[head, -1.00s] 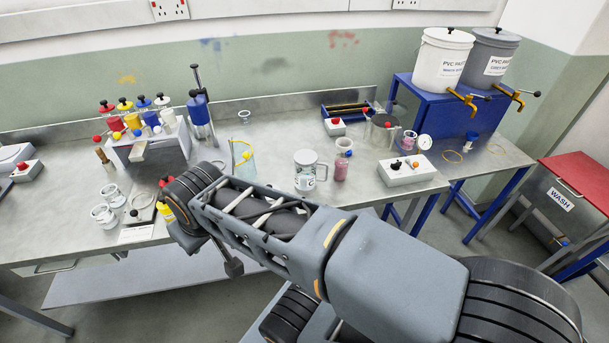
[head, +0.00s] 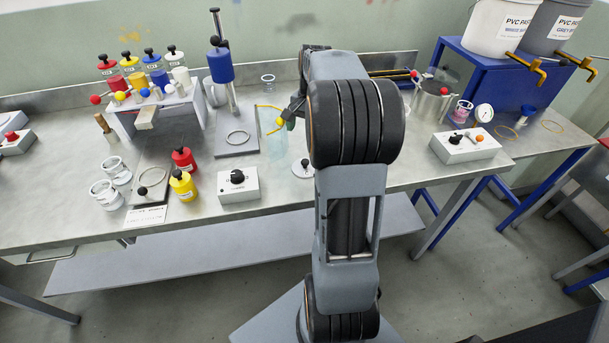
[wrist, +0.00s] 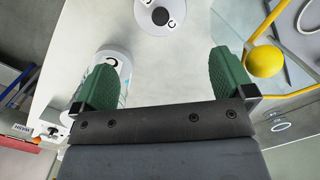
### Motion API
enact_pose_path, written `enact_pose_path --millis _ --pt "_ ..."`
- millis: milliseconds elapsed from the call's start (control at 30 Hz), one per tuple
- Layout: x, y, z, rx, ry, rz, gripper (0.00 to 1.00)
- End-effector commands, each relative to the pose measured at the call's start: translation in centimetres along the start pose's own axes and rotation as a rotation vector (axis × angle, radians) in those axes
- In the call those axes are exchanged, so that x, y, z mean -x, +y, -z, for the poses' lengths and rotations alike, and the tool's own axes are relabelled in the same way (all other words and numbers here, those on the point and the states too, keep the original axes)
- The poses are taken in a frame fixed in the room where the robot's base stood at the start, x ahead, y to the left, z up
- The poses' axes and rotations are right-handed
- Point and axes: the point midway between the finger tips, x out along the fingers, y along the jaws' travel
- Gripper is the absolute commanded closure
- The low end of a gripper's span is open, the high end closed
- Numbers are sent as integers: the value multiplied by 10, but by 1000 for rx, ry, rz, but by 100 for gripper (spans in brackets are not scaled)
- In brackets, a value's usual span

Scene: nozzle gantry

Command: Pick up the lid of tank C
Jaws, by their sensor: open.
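The lid of tank C is a white disc marked C with a black knob (wrist: 161,16), at the top of the wrist view. In the head view a white disc with a black knob (head: 303,170) lies on the bench, partly hidden by my arm. A white round container marked C (wrist: 118,62) shows beside and partly behind my left finger in the wrist view. My gripper (wrist: 160,78) is open, its green fingers apart with nothing between them. The knob is beyond the fingertips, roughly in line with the gap. In the head view the gripper is mostly hidden behind my arm.
A white control box (head: 238,184), a red bottle (head: 184,160) and a yellow bottle (head: 183,186) stand further left.

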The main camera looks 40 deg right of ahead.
Motion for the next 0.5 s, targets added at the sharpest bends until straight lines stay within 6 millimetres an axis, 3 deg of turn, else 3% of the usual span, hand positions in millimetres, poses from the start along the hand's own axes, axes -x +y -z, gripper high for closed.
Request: enact_pose_path --millis 300,500 --pt "16 -4 9 -177 -50 -10 0" --pt "-7 -4 8 -181 -55 -13 0"
